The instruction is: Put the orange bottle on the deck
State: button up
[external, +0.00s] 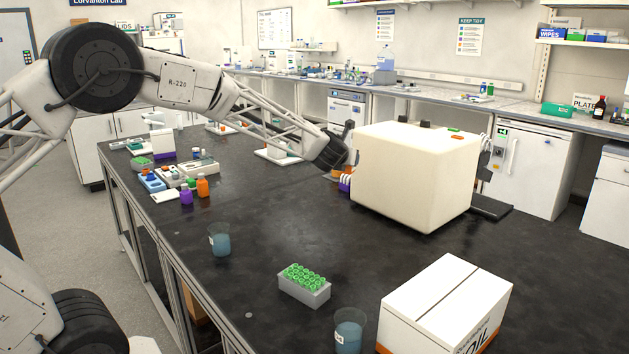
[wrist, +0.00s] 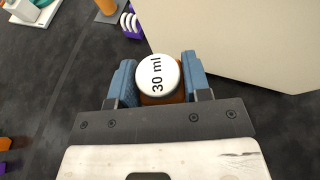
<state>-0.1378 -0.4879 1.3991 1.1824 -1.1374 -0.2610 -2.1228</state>
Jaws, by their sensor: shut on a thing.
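In the wrist view my gripper (wrist: 159,66) has its two blue fingers closed on a bottle (wrist: 161,97) with an orange-brown body and a white cap reading "30 ml". I see it from above; most of its body is hidden under the cap. In the external view my gripper (external: 338,148) is over the bench, close to the left side of a large cream box (external: 405,185); the held bottle is not clear there. Another orange bottle (external: 203,187) stands at the bench's left. I cannot tell for sure which surface is the deck.
A purple-and-white striped thing (external: 345,183) sits low against the cream box, also in the wrist view (wrist: 131,22). A dark slab (external: 490,207) lies right of the box. A green-capped tube rack (external: 304,285), beakers (external: 219,240) and a white carton (external: 446,305) stand in front. Mid-bench is clear.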

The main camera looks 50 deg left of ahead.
jog(key=s+a+f+n+g+y, duration=0.1)
jog(key=s+a+f+n+y, duration=0.1)
jog(key=a, duration=0.4)
jog(key=s+a+f+n+g+y, duration=0.1)
jog(key=s+a+n+y, duration=0.1)
jog(key=a, duration=0.5)
jog(key=s+a+f+n+g+y, duration=0.1)
jog(key=s+a+f+n+g, duration=0.2)
jog(key=s+a, duration=0.4)
jog(key=s+a+f+n+g+y, duration=0.1)
jog(key=s+a+f+n+g, duration=0.2)
jog(key=s+a, duration=0.5)
jog(key=s+a+f+n+g+y, duration=0.2)
jog(key=s+a, duration=0.5)
jog(key=a, duration=0.5)
jog(key=shift+s+a+f+n+g, duration=0.3)
jog(key=shift+f+n+g, duration=0.5)
jog(key=shift+g, duration=0.4)
jog(key=shift+w+f, duration=0.1)
jog(key=shift+w, duration=0.05)
jog(key=shift+w+a+f, duration=0.25)
jog(key=shift+w+a, duration=1.45)
jog(key=shift+w, duration=0.1)
jog(key=shift+w+a+f, duration=0.2)
jog(key=shift+w+a, duration=1.55)
jog(key=shift+w, duration=0.1)
jog(key=shift+w+a+f, duration=0.25)
jog(key=shift+w+a, duration=1.45)
jog(key=shift+w, duration=0.1)
jog(key=shift+w, duration=0.1)
